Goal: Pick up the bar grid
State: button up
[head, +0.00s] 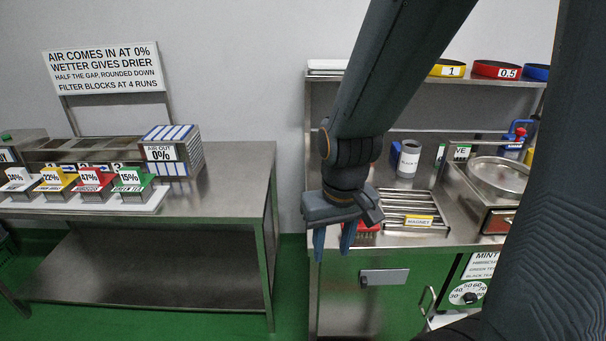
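A metal grid of parallel bars with a yellow label reading "MAGNET", which looks like the bar grid (404,197), lies on the steel counter at centre right. Its left end is partly hidden behind my gripper and wrist. My gripper (333,248) points down, to the left of the grid and nearer the camera, over the counter's front left corner. Its two blue fingers are apart with nothing visible between them. The gripper appears clear of the grid.
A red bristled item (367,228) sits beside the fingers. A grey mug (409,160) stands behind the grid, and a round sieve machine (498,178) is to its right. A shelf (440,79) with coloured rings is above. A left table (225,185) holds labelled boxes; a gap separates it from the counter.

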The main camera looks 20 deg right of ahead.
aim_at(417, 222)
jog(key=z, duration=0.4)
jog(key=k, duration=0.5)
jog(key=z, duration=1.3)
jog(key=i, duration=0.95)
jog(key=u, duration=0.65)
